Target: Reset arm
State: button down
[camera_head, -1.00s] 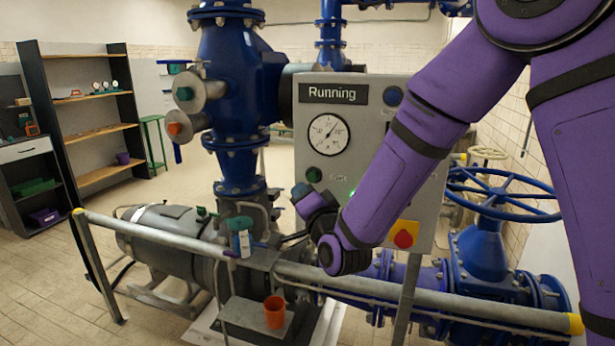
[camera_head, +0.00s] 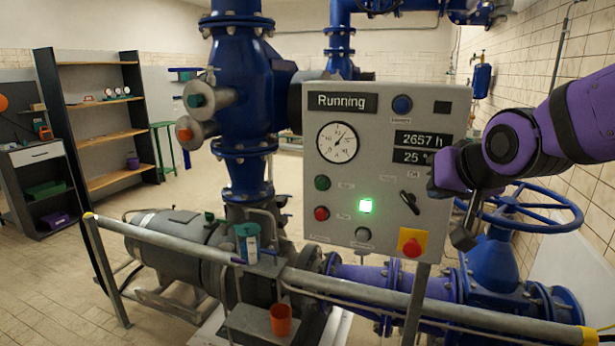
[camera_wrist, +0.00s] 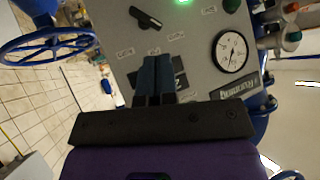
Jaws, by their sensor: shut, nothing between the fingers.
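My gripper (camera_head: 463,238) is at the right edge of the grey control panel (camera_head: 350,200) in the head view, its fingers pointing down. In the wrist view the two dark fingers (camera_wrist: 155,75) are together with nothing between them. They appear in front of the panel face (camera_wrist: 190,45) and hide part of its displays. I cannot tell the exact gap to the panel. The purple arm comes in from the right. The panel reads "Running" and has a lit green button (camera_head: 365,206), a black rotary switch (camera_head: 410,202) and a red emergency button (camera_head: 412,247).
A blue handwheel (camera_head: 520,207) stands close to the right of my gripper.

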jog(key=s+d+g+h, duration=0.1)
jog(key=s+d, duration=0.3)
jog(key=s, duration=0.5)
jog(key=s+d+n+g, duration=0.1)
jog(key=s+d+g, duration=0.3)
jog(key=s, duration=0.5)
jog(key=shift+s+d+h, duration=0.2)
jog(key=shift+d+h, duration=0.05)
jog(key=shift+h, duration=0.15)
